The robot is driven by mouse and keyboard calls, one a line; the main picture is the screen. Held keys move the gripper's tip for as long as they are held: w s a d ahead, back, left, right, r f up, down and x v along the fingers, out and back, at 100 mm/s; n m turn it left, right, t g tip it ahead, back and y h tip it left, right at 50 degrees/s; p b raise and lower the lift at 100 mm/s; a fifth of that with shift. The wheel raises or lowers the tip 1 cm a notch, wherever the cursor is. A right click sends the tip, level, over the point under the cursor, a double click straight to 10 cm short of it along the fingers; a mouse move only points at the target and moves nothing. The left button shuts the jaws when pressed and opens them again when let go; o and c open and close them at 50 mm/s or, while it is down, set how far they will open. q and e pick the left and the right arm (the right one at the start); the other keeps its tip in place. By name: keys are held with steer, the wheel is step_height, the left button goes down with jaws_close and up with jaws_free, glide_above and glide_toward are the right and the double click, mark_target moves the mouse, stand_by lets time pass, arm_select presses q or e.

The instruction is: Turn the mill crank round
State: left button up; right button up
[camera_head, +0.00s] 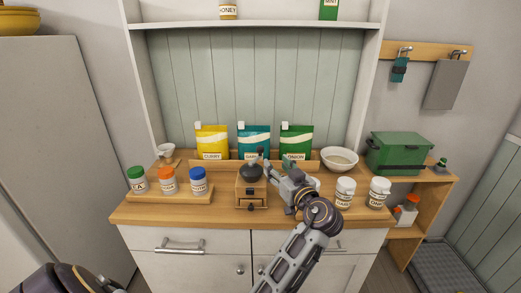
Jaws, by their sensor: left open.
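The mill (243,190) is a small wooden box with a dark domed top and a drawer at the front. It stands upright on the wooden counter, left of the middle of my left gripper's arm. My left gripper (268,170) comes over the counter from the front right and is open. Its fingertips are at the upper right of the mill, close to the dome. The crank is small and mostly hidden by the fingers; I cannot tell whether they touch it. My right gripper is not in view.
Jars with green, orange and blue (198,182) lids stand on a tray at left. Yellow, teal and green (296,141) pouches stand behind. A white bowl (339,158) and two white jars (380,192) are at right. A green box (398,152) stands further right.

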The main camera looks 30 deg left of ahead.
mark_target(262, 149)
arm_select(q)
steer(key=p+x, duration=0.1)
steer(key=x, duration=0.7)
steer(key=shift+w+r, duration=0.1)
steer(key=p+x, duration=0.1)
steer(key=x, duration=0.4)
steer(key=shift+w+a, duration=0.1)
steer(key=shift+a, duration=0.1)
steer(key=shift+w+a, duration=0.15)
steer(key=shift+c, duration=0.4)
steer(key=c, duration=0.9)
jaws_close()
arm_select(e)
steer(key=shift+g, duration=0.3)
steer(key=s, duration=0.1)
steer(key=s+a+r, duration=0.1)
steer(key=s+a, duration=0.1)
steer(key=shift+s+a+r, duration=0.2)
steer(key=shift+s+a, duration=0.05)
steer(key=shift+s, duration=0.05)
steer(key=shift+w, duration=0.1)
